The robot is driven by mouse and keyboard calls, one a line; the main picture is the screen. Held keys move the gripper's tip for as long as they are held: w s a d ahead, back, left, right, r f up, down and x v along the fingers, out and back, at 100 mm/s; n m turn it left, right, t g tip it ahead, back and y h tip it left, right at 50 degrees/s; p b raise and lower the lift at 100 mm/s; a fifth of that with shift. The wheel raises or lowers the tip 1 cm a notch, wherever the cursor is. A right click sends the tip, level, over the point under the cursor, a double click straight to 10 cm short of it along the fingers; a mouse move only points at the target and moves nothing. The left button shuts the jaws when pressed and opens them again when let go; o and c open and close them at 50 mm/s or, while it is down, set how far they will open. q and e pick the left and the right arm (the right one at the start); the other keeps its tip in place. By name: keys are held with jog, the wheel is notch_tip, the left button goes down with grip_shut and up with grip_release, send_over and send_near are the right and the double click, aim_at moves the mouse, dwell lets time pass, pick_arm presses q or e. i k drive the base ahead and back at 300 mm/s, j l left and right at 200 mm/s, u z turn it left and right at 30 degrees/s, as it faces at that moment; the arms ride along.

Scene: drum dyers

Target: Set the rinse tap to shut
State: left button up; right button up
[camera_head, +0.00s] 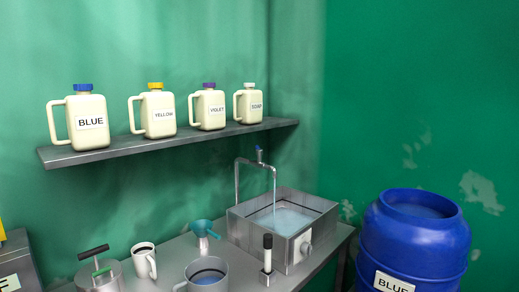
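The rinse tap (255,163) is a thin metal pipe with a bent spout behind the sink. A thin stream of water (274,188) falls from the spout into the metal sink (247,220), which holds bluish water. Neither of my grippers is in view.
A shelf (180,139) above holds several labelled jugs. The bench (180,250) carries a funnel (203,232), a pot (208,270), a white mug (144,261) and a lidded metal container (98,275). A blue drum (415,245) stands right of the bench.

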aim_at(258, 151)
jog(key=i+l+z, duration=0.25)
jog(key=l+z, duration=0.2)
jog(key=i+l+z, duration=0.45)
jog(key=k+j, duration=0.05)
jog(key=k, duration=0.05)
